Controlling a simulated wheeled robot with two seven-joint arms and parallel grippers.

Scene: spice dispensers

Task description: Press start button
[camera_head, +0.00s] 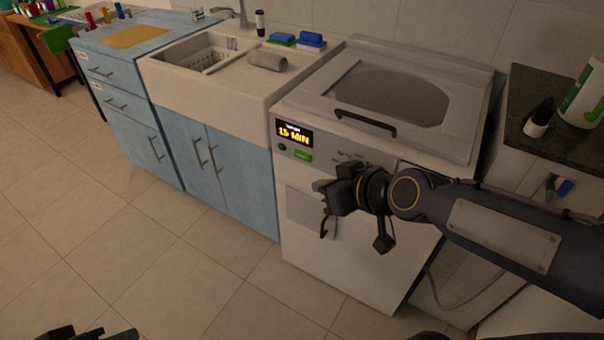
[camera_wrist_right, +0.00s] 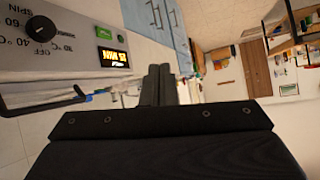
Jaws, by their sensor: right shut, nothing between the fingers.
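The white washing machine (camera_head: 400,235) has a front panel with a lit display (camera_head: 294,134) reading 15 MIN. A green rectangular button (camera_head: 303,155) sits just below the display, with a small round green spot (camera_head: 282,146) to its left. My right gripper (camera_head: 322,187) is shut and empty, in front of the machine, below and right of the button in the head view. Its fingers (camera_wrist_right: 157,86) appear apart from the button. My left gripper (camera_head: 88,334) is mostly cut off at the bottom edge.
A dark knob (camera_wrist_right: 40,29) is on the panel. A lid with a dark handle (camera_head: 366,122) tops the machine. Blue cabinets (camera_head: 230,172) and a white sink (camera_head: 190,86) stand to the left, a dark counter (camera_head: 540,90) to the right. The tiled floor (camera_head: 120,240) at left is clear.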

